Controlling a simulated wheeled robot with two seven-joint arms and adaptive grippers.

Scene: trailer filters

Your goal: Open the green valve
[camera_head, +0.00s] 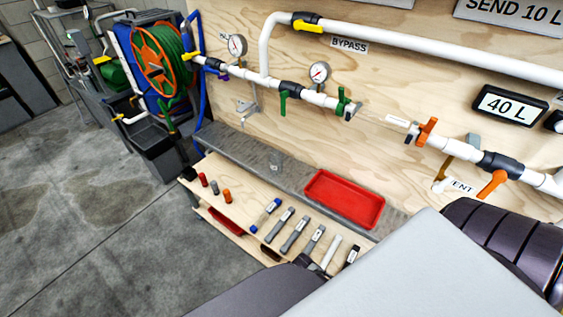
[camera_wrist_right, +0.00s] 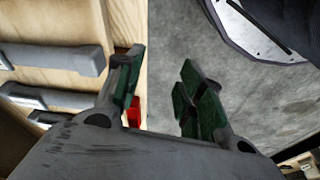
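A green valve handle (camera_head: 283,103) hangs down from the white pipe, left of the round gauge on the wall. A second green handle (camera_head: 343,103) stands upright further right, at the end of that pipe section. I cannot tell which one the task means. No gripper is near either handle. In the right wrist view my right gripper (camera_wrist_right: 159,84) is open and empty, its green-padded fingers apart above the bench edge and the floor. My left gripper is not clearly visible.
Below the pipe stand a red tray (camera_head: 345,199) and a wooden bench (camera_head: 236,187) with several grey filters and small coloured parts. Orange handles (camera_head: 427,131) and a yellow bypass handle (camera_head: 308,27) are on the pipes. A hose reel (camera_head: 162,62) stands left. My own body blocks the lower right.

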